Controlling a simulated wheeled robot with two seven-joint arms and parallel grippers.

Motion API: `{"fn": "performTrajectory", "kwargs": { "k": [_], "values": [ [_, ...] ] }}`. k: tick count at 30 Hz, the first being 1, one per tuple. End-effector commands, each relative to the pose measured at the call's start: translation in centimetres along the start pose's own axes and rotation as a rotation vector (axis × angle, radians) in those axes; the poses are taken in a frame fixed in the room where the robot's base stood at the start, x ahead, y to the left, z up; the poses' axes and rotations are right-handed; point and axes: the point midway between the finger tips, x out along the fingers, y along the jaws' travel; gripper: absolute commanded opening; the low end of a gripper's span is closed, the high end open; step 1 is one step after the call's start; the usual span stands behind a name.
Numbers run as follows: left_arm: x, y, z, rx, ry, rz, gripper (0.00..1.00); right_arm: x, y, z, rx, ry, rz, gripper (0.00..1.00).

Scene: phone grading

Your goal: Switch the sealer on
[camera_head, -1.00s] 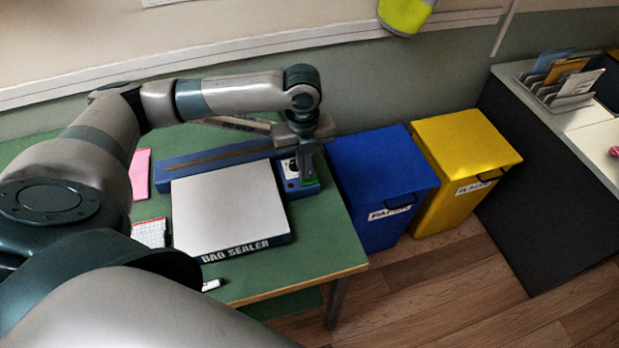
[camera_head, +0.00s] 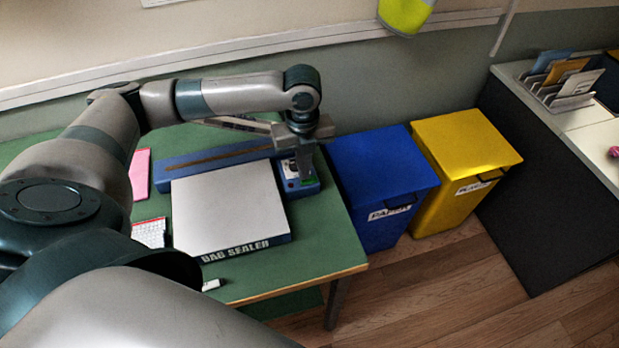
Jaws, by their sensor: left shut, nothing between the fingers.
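The bag sealer (camera_head: 228,210) stands on the green table, with a flat pale top, a blue front edge lettered BAG SEALER and a blue sealing bar (camera_head: 215,161) behind. A small blue control box with a pale panel (camera_head: 291,184) sits at the bar's right end. My left gripper (camera_head: 305,179) points down over this box, its fingers shut with nothing between them. The fingers hide part of the panel, and I cannot tell whether they touch it. The switch itself is too small to make out. My right gripper is not in view.
A blue bin (camera_head: 375,180) and a yellow bin (camera_head: 462,150) stand right of the green table (camera_head: 330,255). A pink item (camera_head: 140,172), a red-and-white item (camera_head: 150,232) and a small white item (camera_head: 212,284) lie on the table. A dark-sided counter (camera_head: 535,190) is at the far right.

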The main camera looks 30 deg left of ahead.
Motion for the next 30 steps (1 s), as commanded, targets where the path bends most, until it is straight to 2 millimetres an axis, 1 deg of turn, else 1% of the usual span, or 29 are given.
{"fn": "performTrajectory", "kwargs": {
  "k": [19, 30],
  "values": [
    [0.9, 0.0, 0.0, 0.0, 0.001, 0.0, 0.0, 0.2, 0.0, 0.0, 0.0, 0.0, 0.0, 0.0],
    [1.3, 0.0, 0.0, 0.0, 0.001, 0.0, 0.0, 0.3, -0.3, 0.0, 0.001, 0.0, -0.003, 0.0]
  ]
}}
